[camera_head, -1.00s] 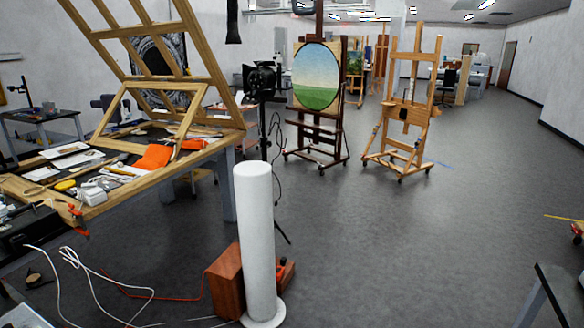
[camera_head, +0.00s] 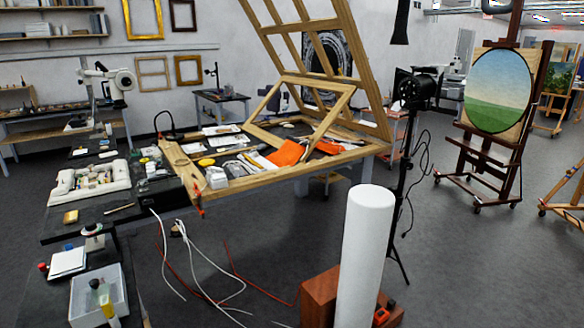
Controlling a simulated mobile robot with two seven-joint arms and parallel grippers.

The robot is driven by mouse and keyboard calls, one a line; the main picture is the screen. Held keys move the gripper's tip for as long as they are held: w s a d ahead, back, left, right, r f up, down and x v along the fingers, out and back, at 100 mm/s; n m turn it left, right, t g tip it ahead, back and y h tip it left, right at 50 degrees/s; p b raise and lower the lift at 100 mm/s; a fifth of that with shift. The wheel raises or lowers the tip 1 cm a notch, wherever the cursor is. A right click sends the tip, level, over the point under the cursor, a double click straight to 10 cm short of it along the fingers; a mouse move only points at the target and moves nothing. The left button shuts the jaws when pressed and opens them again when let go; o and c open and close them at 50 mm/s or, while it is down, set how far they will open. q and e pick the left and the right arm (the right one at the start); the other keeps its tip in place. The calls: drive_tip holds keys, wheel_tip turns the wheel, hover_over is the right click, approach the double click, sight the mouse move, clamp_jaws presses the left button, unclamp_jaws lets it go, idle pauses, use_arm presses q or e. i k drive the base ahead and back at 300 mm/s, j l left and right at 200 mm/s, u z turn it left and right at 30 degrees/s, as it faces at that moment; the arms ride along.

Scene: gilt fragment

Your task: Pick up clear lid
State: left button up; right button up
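I cannot make out a clear lid for certain in the head view. A whitish, translucent-looking box (camera_head: 75,304) stands at the lower left with small bottles in it; I cannot tell whether a lid belongs to it. Small items, too small to identify, lie on the dark table (camera_head: 150,208) beyond it. Neither of my grippers is in view.
A wooden-edged worktable (camera_head: 270,181) carries a slanted wooden frame, an orange cloth (camera_head: 287,153) and papers. A white cylinder (camera_head: 366,250) stands in front beside a reddish-brown box (camera_head: 320,297). Loose cables (camera_head: 215,283) lie on the floor. Open floor lies at the right.

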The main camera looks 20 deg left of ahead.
sight(86, 290)
drive_tip(key=i+l+u, duration=0.15)
drive_tip(key=u, duration=0.3)
drive_tip(key=i+l+u, duration=0.2)
drive_tip(key=u, duration=0.25)
drive_tip(key=i+l+u, duration=0.1)
drive_tip(key=l+u, duration=0.15)
drive_tip(key=u, duration=0.2)
drive_tip(key=i+l+u, duration=0.1)
drive_tip(key=u, duration=0.35)
drive_tip(key=l+u, duration=0.3)
drive_tip(key=u, duration=0.15)
drive_tip(key=i+l+u, duration=0.1)
drive_tip(key=l+u, duration=0.15)
drive_tip(key=u, duration=0.2)
drive_tip(key=l+u, duration=0.25)
drive_tip(key=u, duration=0.15)
drive_tip(key=l+u, duration=0.25)
drive_tip(key=u, duration=0.15)
drive_tip(key=l+u, duration=0.4)
drive_tip(key=i+j, duration=0.05)
drive_tip(key=j, duration=0.05)
